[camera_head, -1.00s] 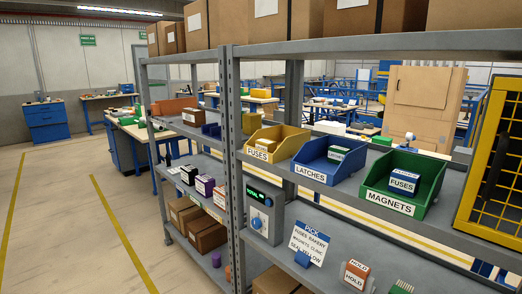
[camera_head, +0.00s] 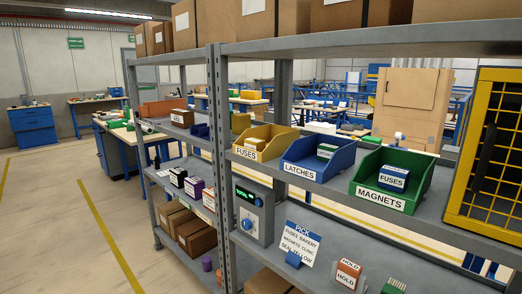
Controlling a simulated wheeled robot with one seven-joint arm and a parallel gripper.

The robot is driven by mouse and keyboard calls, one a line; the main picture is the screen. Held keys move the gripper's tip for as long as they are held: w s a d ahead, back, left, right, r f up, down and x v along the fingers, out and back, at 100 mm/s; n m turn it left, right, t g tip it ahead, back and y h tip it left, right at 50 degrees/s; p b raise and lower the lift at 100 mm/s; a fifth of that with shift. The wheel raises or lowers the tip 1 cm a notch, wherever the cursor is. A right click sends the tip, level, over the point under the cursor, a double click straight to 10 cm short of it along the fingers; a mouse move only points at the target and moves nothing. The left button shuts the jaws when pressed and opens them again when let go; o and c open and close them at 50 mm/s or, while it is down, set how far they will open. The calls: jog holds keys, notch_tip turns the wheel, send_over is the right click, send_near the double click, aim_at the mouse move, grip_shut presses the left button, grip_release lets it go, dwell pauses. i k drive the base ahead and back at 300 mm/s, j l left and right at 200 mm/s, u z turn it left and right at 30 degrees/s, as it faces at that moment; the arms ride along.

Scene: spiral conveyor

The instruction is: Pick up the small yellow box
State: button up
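A yellow open bin labelled FUSES (camera_head: 275,141) stands on the upper shelf of the near rack. A small box (camera_head: 254,143) with a pale label and yellowish sides lies in it, partly hidden by the bin's front wall. A blue bin labelled LATCHES (camera_head: 306,173) holds a small green and white box (camera_head: 327,151). A green bin labelled MAGNETS (camera_head: 376,192) holds a blue and white box marked FUSES (camera_head: 393,178). My gripper is not in view.
The grey shelf (camera_head: 325,202) has a post (camera_head: 219,170) left of the bins. Cardboard boxes (camera_head: 359,14) stand on the shelf above. A yellow-framed cage (camera_head: 490,150) closes the right side. Open floor (camera_head: 60,235) lies at left.

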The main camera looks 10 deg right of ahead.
aim_at(253, 142)
jog(key=i+j+z, duration=0.1)
jog(key=z, duration=0.25)
jog(key=i+j+z, duration=0.1)
jog(key=j+z, duration=0.15)
jog(key=z, duration=0.15)
jog(key=i+j+z, duration=0.2)
jog(key=j, duration=0.4)
jog(key=j+z, duration=0.2)
jog(key=j, duration=0.45)
jog(key=i+j+z, duration=0.2)
jog(key=j, duration=0.45)
jog(key=k, duration=0.1)
